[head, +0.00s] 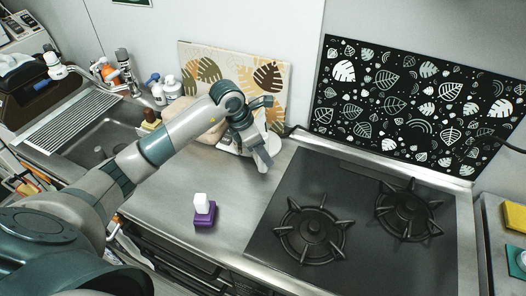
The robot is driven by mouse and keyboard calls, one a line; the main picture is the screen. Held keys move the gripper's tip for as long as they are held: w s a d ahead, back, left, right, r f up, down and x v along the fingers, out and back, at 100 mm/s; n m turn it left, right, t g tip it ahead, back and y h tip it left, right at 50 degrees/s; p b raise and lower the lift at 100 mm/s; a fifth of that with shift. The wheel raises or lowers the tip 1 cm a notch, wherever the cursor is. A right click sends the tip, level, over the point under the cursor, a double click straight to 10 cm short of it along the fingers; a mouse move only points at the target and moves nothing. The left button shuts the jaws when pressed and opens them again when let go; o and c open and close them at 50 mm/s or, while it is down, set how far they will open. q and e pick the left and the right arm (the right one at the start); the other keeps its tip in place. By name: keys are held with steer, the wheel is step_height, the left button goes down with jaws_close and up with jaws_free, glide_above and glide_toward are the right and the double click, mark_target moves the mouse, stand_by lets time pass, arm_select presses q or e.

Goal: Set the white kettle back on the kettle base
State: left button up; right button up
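My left arm reaches from the lower left across the counter. Its gripper (262,160) points down near the back of the counter, left of the stove. A white object (231,146), partly hidden behind the gripper, stands there; it may be the kettle or its base, but I cannot tell which. No whole kettle shows clearly. I cannot tell whether the fingers are apart or hold something. A dark cord (289,130) lies at the wall just right of the gripper. My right gripper is out of view.
A black stove (345,225) with two burners fills the right. A purple block with a white top (204,212) stands on the front counter. A leaf-patterned board (272,82) leans behind the arm; a beige rounded object (205,133) sits partly hidden. The sink (95,140) is left.

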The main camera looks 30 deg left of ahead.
arm_select(q)
steer(key=b+v, duration=0.3)
steer(key=v, duration=0.8)
steer(key=shift+r, duration=0.35)
steer(key=shift+s+a+r, duration=0.1)
